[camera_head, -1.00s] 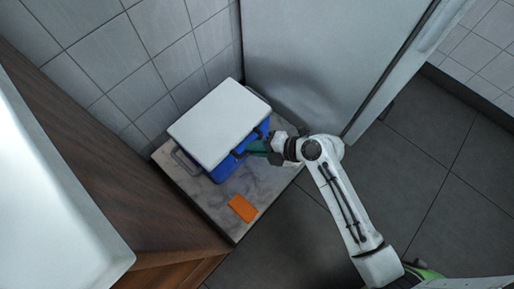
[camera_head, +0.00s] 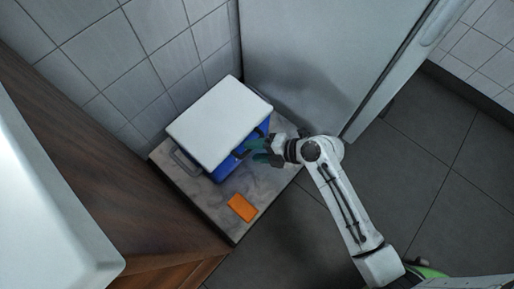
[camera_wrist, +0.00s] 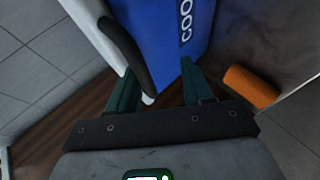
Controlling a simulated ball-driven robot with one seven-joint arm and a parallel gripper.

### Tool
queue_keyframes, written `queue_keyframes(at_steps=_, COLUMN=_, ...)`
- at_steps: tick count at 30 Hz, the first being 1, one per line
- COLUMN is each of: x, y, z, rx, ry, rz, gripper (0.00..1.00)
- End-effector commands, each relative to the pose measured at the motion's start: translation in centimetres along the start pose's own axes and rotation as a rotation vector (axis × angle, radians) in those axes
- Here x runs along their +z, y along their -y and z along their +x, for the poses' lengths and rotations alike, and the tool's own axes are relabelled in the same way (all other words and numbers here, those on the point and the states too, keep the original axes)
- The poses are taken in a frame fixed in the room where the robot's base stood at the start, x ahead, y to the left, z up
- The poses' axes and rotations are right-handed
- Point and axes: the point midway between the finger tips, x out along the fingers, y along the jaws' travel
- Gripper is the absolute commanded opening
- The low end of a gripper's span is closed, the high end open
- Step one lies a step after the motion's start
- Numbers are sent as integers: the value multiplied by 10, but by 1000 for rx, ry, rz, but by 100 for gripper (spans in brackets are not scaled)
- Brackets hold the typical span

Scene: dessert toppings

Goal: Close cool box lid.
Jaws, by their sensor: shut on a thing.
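The cool box (camera_head: 237,158) is blue and stands on a marble-topped stand; it fills the top of the wrist view (camera_wrist: 165,30). Its white lid (camera_head: 217,120) lies over the top; whether it is fully seated cannot be told. My gripper (camera_head: 257,151) is at the box's front right side.
An orange block (camera_head: 241,207) lies on the marble stand (camera_head: 205,198) in front of the box. A tiled wall is behind, a pale door-like panel (camera_head: 310,60) at the right, and a wooden cabinet (camera_head: 110,170) at the left. Open dark floor lies to the right.

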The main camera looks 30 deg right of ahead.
Motion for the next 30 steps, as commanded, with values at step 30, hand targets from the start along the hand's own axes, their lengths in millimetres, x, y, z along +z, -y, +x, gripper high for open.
queue_keyframes(at_steps=30, x=0, y=0, z=-108, rx=-1, ry=0, rz=1, gripper=40)
